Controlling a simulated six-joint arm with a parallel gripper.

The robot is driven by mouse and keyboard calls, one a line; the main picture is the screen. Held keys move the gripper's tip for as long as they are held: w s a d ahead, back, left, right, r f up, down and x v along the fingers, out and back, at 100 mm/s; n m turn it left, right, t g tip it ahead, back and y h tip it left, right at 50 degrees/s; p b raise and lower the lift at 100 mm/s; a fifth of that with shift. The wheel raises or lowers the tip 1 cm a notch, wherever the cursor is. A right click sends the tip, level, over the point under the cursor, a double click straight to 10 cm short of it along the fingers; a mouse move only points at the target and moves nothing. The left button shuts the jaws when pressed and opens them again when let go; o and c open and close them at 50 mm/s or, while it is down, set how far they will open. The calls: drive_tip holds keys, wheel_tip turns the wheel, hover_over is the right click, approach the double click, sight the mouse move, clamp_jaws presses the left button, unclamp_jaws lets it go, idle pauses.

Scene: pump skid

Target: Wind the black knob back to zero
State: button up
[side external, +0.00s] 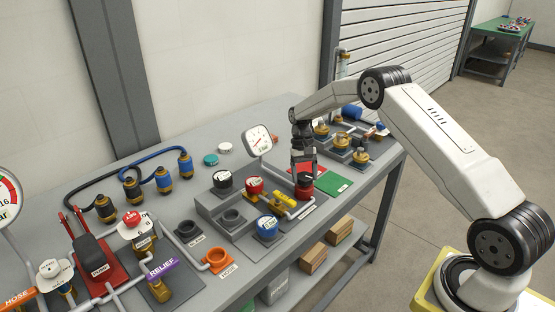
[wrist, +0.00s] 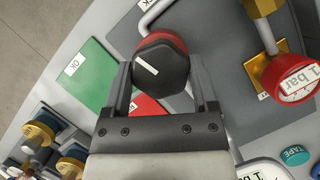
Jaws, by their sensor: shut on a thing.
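The black knob (wrist: 165,78) is a faceted cap with a white pointer line, on a red body (wrist: 172,37). In the wrist view the line slants from upper left to lower right. My gripper (wrist: 160,70) has a finger on each side of the knob and is shut on it. In the side external view my gripper (side external: 303,172) points down onto the red body (side external: 304,190), hiding most of the knob. A round white gauge (side external: 258,140) with a red needle stands just left of it; its reading is too small to tell. No scale for the knob is readable.
A green OK mat (side external: 331,184) and a red mat (side external: 307,167) lie close by. Red-capped (side external: 255,185) and blue-capped (side external: 267,227) fittings stand left of my gripper. Several brass fittings (side external: 321,129) stand behind. Pipes run close to the knob.

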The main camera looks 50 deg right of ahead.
drive_tip(key=shift+m+y, duration=0.3)
drive_tip(key=shift+m, duration=0.8)
drive_tip(key=shift+t, duration=0.3)
drive_tip(key=o, duration=1.1)
drive_tip(key=shift+o, duration=0.2)
drive_tip(key=v, duration=0.7)
drive_tip(key=shift+r, duration=0.35)
drive_tip(key=shift+w+d, duration=0.1)
